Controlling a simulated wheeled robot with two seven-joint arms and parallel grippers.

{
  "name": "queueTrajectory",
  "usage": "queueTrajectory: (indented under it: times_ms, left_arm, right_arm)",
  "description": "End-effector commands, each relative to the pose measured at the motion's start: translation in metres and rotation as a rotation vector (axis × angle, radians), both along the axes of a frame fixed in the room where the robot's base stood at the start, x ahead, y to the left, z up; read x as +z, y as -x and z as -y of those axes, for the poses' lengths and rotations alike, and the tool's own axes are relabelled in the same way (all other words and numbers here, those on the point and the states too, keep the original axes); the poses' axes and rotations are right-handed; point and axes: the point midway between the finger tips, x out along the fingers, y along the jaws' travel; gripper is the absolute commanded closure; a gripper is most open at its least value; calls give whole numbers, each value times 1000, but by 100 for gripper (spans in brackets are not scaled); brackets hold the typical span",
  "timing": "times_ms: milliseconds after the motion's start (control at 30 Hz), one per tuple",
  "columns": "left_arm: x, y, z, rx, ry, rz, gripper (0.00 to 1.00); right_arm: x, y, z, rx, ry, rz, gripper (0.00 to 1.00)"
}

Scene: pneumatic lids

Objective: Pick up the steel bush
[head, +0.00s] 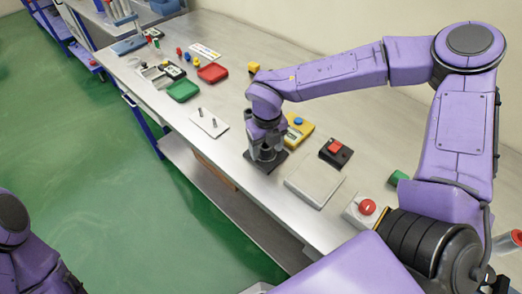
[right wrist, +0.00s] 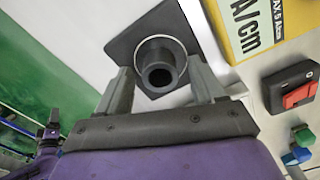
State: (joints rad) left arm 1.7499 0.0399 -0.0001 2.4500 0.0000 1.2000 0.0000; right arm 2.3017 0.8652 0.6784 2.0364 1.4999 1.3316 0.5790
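The steel bush (right wrist: 159,68) shows in the right wrist view as a dark round tube with an open bore, with a pale ring around it. It stands upright on a dark square plate (right wrist: 120,45); the plate also shows on the bench in the head view (head: 268,166). My right gripper (right wrist: 160,84) is open, one finger on each side of the bush. I cannot tell whether either finger touches it. In the head view my right gripper (head: 266,146) points down over the plate and mostly hides the bush. A small dark and purple part at the right wrist view's left edge may be my left gripper.
A yellow meter (head: 298,131) is close beside my right gripper. A black box with a red switch (head: 336,150), a grey flat plate (head: 314,184) and a red-button box (head: 364,209) lie to the right. A white plate with two pins (head: 209,122) and green and red trays lie left.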

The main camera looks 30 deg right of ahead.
Motion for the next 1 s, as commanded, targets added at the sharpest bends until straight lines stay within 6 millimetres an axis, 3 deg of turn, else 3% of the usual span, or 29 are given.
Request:
queueTrajectory:
  times_ms: [33,200,467,633,733,1000]
  left_arm:
    - [0,0,0,0,0,0,37]
    - [0,0,0,0,0,0,37]
    - [-1,0,0,0,0,0,37]
    - [-9,0,0,0,0,0,37]
    - [-18,0,0,0,0,0,37]
    - [-41,0,0,0,0,0,37]
  right_arm:
    - [0,0,0,0,0,0,45]
    - [0,0,0,1,0,0,95]
    - [1,-1,-1,2,0,1,95]
    - [13,-2,-1,1,-2,5,95]
    - [33,-1,-3,1,-2,8,95]
    - [92,27,-59,6,3,5,95]
